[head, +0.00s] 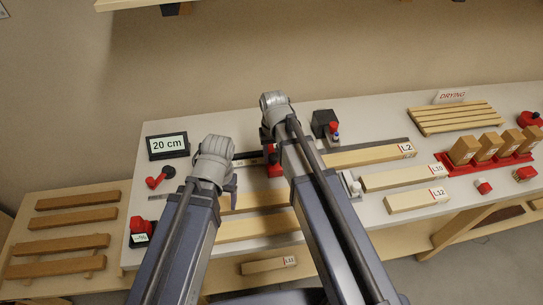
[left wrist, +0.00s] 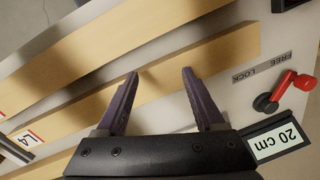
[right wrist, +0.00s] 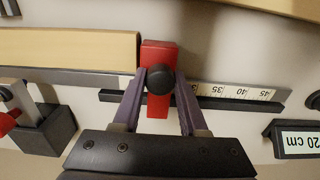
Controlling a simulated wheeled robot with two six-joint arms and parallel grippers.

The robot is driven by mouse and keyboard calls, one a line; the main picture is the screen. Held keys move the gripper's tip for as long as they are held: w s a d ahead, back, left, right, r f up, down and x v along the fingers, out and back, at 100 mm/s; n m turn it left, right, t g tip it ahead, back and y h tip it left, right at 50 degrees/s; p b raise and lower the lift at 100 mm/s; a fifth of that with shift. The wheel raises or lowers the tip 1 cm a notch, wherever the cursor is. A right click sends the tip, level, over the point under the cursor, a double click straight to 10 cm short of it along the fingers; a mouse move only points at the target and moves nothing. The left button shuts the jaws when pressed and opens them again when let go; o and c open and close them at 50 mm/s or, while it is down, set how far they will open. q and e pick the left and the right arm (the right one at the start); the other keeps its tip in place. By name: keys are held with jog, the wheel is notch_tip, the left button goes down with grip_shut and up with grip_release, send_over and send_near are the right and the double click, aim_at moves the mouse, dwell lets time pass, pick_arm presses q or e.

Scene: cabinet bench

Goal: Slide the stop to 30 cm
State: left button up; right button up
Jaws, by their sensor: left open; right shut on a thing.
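The red stop (head: 274,168) sits on the dark rail with a white scale (right wrist: 235,92); the right wrist view shows the red stop (right wrist: 158,52) with a black knob at the end of a plank. My right gripper (right wrist: 160,78) is shut on the stop, one finger on each side of the knob. Scale marks 40 and 45 show; the stop covers its own spot. The display (head: 168,145) reads 20 cm. A red lever (left wrist: 291,86) stands by a FREE/LOCK label (left wrist: 261,68); I cannot tell its setting. My left gripper (left wrist: 159,73) is open and empty above the planks.
Labelled planks L2 (head: 370,156), L10 (head: 400,177) and L12 (head: 417,200) lie to the right. A dark clamp block (head: 324,122) stands behind the rail. A red rack with several wooden blocks (head: 488,150) and a drying rack (head: 455,117) are further right.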

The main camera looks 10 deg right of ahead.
jog(key=shift+a, duration=5)
jog(key=o, duration=1)
pick_arm(q)
jog(key=shift+r, duration=0.1)
pick_arm(e)
jog(key=shift+r, duration=0.1)
pick_arm(q)
notch_tip(320, 180, up, 9)
jog(key=p, duration=0.9)
pick_arm(e)
notch_tip(320, 180, up, 9)
jog(key=shift+f, duration=0.1)
